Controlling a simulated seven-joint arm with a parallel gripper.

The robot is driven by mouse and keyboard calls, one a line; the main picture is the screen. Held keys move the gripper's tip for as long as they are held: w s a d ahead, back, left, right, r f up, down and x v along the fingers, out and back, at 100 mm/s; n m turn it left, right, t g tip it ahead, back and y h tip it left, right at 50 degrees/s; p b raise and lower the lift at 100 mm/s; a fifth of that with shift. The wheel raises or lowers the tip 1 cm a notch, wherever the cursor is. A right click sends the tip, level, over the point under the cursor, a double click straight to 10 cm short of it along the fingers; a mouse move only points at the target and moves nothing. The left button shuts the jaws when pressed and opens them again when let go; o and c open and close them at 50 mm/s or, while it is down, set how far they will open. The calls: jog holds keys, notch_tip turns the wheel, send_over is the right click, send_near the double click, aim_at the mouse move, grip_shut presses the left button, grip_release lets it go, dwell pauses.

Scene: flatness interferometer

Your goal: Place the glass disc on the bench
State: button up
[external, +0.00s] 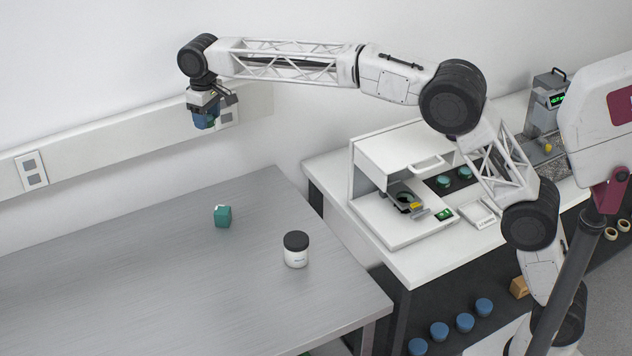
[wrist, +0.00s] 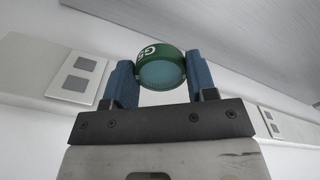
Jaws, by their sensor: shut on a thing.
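In the wrist view the glass disc (wrist: 162,72), a pale teal face in a green ring with white lettering, is between the blue fingers of my gripper (wrist: 160,66). My gripper is shut on its rim, and the disc is tilted in that view. In the external view my gripper (external: 207,113) is high, near the back wall above the far side of the grey metal bench (external: 130,265), clear of its top. The disc is mostly hidden there by the blue fingers.
The bench's left and front are clear. A white table (external: 415,272) at right holds the open-fronted instrument (external: 400,152) and two teal discs (external: 444,181).

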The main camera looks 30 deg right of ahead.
jog(key=s+a+f+n, duration=0.1)
jog(key=s+a+n, duration=0.1)
jog(key=s+a, duration=1.25)
jog(key=s+a+n, duration=0.2)
jog(key=s+a, duration=0.9)
jog(key=a, duration=0.6)
jog(key=f, duration=2.8)
jog(key=shift+w+d+f, duration=0.2)
jog(key=shift+w+f, duration=0.1)
jog(key=shift+f, duration=0.1)
jog(key=shift+a, duration=0.1)
send_over(95, 311)
jog(key=s+d, duration=0.1)
jog(key=d, duration=0.2)
jog(key=shift+s+a+f, duration=0.15)
jog(key=shift+s+f, duration=0.05)
jog(key=shift+f, duration=0.45)
jog(key=shift+w+a, duration=0.4)
jog(key=shift+a, duration=0.25)
jog(key=shift+w+a, duration=0.35)
jog(key=shift+a, duration=0.3)
jog(key=shift+f, duration=0.1)
jog(key=shift+f, duration=1.75)
jog(key=shift+f, duration=0.1)
